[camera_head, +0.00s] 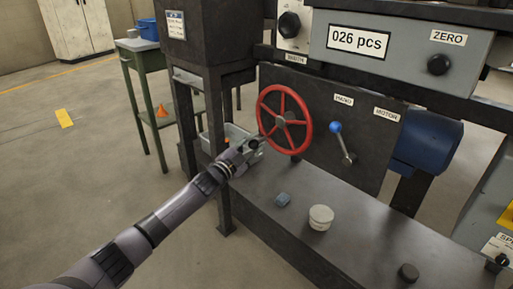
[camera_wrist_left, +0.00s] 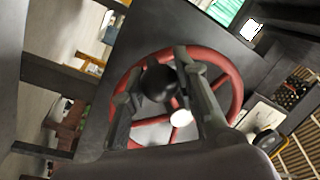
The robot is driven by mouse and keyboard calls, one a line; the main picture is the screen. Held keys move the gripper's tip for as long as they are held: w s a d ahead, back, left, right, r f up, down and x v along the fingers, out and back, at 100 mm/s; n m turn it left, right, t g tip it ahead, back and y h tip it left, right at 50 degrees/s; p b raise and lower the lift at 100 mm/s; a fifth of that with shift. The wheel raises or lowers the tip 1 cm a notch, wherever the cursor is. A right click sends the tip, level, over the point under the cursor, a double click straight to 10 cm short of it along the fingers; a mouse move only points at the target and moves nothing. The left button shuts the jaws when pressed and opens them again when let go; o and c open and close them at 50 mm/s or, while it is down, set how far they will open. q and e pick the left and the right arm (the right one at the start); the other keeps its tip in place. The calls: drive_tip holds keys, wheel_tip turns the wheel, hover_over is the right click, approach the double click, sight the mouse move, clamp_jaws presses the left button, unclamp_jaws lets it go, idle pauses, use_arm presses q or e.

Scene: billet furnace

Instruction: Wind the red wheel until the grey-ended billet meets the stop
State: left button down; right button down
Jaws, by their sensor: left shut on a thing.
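The red wheel (camera_head: 281,121) stands upright on the front of a dark panel and has several spokes. My left gripper (camera_head: 254,146) is at the wheel's lower left rim in the head view. In the left wrist view, the red wheel (camera_wrist_left: 236,88) fills the middle. My left gripper's fingers (camera_wrist_left: 165,95) are on either side of a round black knob (camera_wrist_left: 158,83) in front of the wheel, and the gripper is shut on this knob. The exact contact is partly hidden. No grey-ended billet or stop can be made out. My right gripper is not in view.
A blue-knobbed lever (camera_head: 337,130) is right of the wheel. A counter display (camera_head: 358,41) reads 026 pcs. Open floor lies to the left.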

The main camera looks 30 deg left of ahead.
use_arm(q)
drive_tip(key=shift+a+r, duration=0.35)
drive_tip(key=c, duration=1.7)
unclamp_jaws()
drive_tip(key=shift+w, duration=0.1)
drive_tip(key=o, duration=0.5)
drive_tip(key=shift+f, duration=0.1)
drive_tip(key=shift+d, duration=0.1)
drive_tip(key=shift+f, duration=0.1)
drive_tip(key=shift+s+f, duration=0.1)
drive_tip(key=shift+s, duration=0.25)
drive_tip(key=v, duration=1.1)
drive_tip(key=shift+s, duration=0.2)
